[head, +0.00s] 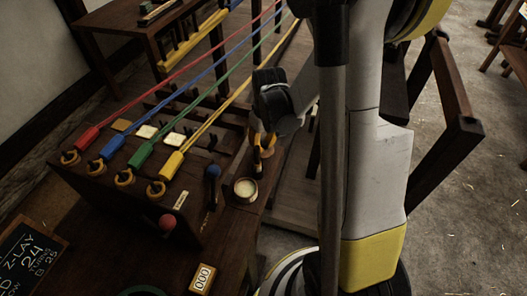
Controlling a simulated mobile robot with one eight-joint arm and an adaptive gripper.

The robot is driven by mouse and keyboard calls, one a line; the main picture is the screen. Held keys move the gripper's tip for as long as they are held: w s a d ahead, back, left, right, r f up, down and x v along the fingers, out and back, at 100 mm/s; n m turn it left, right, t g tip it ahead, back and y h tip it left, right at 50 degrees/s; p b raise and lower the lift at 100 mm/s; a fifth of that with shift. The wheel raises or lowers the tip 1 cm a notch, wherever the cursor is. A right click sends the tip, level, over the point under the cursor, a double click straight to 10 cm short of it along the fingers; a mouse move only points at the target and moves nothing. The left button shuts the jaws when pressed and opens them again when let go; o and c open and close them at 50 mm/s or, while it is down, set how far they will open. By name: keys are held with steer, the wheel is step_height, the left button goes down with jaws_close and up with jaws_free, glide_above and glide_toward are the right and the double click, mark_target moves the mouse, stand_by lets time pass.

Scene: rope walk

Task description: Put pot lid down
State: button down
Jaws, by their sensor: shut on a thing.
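My gripper (263,146) hangs at the end of my arm, just above and right of a small round pot (246,189). Its yellow and dark fingers are shut on a small brownish piece, which looks like the pot lid (267,153); little of it shows. The pot stands upright and uncovered on the brown bench, with pale contents showing. The lid is apart from the pot, beyond it and slightly right. From this view I cannot tell how high the lid is above the wood.
Red, blue, green and yellow ropes (204,62) run from hooks on a wooden box (128,203). A number counter (202,279) and chalkboard (28,262) lie in front. Bare bench shows between them.

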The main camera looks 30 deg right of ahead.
mark_target(266, 145)
steer(key=shift+f, duration=0.85)
steer(key=shift+f+b, duration=0.3)
steer(key=shift+b, duration=0.15)
steer(key=c, duration=1.4)
jaws_free()
steer(key=shift+r, duration=0.15)
steer(key=r+p, duration=0.2)
steer(key=r, duration=0.2)
steer(key=r+p, duration=0.1)
steer(key=r, duration=0.3)
steer(key=s+r+p, duration=0.1)
steer(key=r+p, duration=0.1)
steer(key=r, duration=0.2)
steer(key=shift+p, duration=0.35)
steer(key=shift+r, duration=0.35)
steer(key=s+a+r+t, duration=0.2)
steer(key=s+a+r, duration=0.1)
steer(key=a+r, duration=0.1)
steer(key=s+a+r+t, duration=0.2)
steer(key=s+a+r, duration=0.1)
steer(key=a+r, duration=0.1)
steer(key=s+a+r+t, duration=0.2)
steer(key=s+a+r, duration=0.2)
steer(key=a, duration=0.1)
steer(key=shift+a+r+m, duration=0.25)
steer(key=shift+r+m, duration=0.05)
steer(key=shift+m, duration=0.1)
